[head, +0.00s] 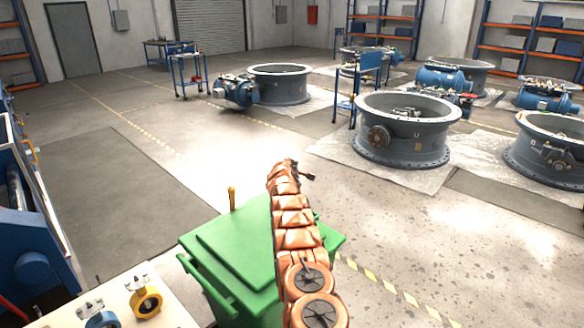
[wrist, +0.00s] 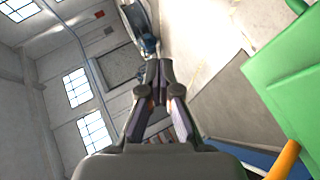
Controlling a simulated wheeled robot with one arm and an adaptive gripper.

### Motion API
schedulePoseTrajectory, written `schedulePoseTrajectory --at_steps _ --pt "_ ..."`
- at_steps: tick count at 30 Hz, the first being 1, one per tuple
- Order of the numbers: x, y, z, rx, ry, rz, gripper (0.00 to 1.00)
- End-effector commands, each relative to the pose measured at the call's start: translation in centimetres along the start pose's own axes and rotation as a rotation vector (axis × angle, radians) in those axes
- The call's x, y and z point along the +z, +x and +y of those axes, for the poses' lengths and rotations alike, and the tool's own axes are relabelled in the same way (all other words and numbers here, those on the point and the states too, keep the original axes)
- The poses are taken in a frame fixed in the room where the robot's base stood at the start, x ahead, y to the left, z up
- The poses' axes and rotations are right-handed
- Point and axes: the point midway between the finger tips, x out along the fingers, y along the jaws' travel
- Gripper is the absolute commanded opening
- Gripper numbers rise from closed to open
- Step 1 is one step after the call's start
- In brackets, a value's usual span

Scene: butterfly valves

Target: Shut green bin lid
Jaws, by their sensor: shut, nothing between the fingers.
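The green bin (head: 212,290) stands low in the middle of the head view. Its green lid (head: 235,245) lies flat over the top there, with no gap that I can make out. My orange arm crosses in front and hides the lid's right part. An upright orange-yellow handle (head: 232,198) shows at the lid's far edge. In the wrist view a green surface of the bin (wrist: 290,80) is at the right, with an orange bar (wrist: 284,158) below it. My gripper (wrist: 158,68) is shut and empty, apart from the green surface.
A pale bench (head: 150,305) with small yellow and blue valves is at the lower left. Blue machinery (head: 35,235) stands at the left edge. Large grey valve rings (head: 405,130) stand on the floor beyond, to the right. The floor right of the bin is clear.

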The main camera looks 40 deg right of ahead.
Motion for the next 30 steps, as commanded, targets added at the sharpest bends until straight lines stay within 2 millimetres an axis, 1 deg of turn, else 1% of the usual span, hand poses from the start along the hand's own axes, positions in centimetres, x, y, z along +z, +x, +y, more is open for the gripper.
schedulePoseTrajectory --at_steps 9,16,22,30 --pt "0.0 -0.9 0.7 0.012 -0.009 -0.009 0.00" --pt "0.0 -2.1 0.7 0.012 -0.007 -0.008 0.00" --pt "-0.3 -3.1 -0.3 -0.005 0.001 0.004 0.00" --pt "-0.3 -4.5 0.5 0.006 0.001 0.002 0.00"
